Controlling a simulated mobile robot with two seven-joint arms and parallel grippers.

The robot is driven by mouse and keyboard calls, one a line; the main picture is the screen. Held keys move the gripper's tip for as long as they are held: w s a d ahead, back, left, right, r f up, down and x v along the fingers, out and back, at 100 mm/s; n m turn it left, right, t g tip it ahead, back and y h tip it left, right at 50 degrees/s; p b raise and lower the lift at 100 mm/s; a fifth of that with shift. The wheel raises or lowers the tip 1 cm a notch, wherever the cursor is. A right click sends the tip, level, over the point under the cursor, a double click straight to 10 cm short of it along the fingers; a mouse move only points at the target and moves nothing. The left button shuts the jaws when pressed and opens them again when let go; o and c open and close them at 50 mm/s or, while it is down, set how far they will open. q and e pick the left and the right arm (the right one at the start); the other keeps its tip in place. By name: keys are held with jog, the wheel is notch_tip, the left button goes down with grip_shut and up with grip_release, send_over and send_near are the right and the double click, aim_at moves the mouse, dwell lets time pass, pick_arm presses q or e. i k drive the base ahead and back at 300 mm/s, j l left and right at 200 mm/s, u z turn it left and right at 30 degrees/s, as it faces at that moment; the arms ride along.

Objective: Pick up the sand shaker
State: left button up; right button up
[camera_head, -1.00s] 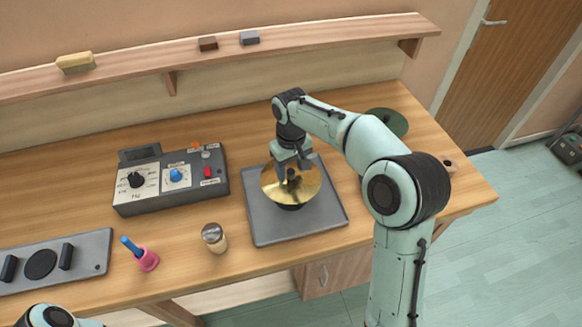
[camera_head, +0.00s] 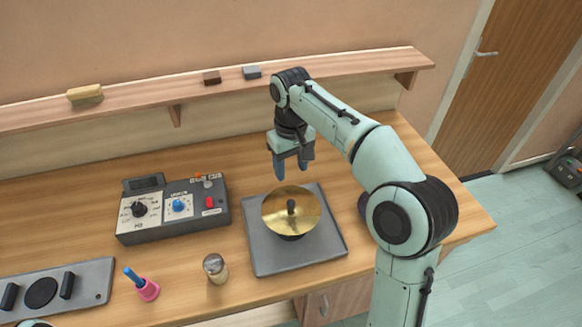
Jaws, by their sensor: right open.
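The sand shaker looks to be the small jar (camera_head: 215,268) with a metal cap and pale tan body, standing upright on the table near its front edge. My right gripper (camera_head: 292,172) is open and empty, its blue-tipped fingers pointing down above and behind the brass cymbal (camera_head: 282,222). The gripper is up and to the right of the jar, well apart from it. My left gripper is out of view; only a bit of my left arm shows at the bottom left edge.
The cymbal sits on a grey tray (camera_head: 270,262) right of the jar. A grey control box (camera_head: 172,208) with knobs stands behind it. A pink holder (camera_head: 148,290) with a blue stick and a grey panel (camera_head: 85,285) lie left. A shelf (camera_head: 140,97) runs along the wall.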

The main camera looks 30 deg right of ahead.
aim_at(213, 264)
jog(key=k, duration=1)
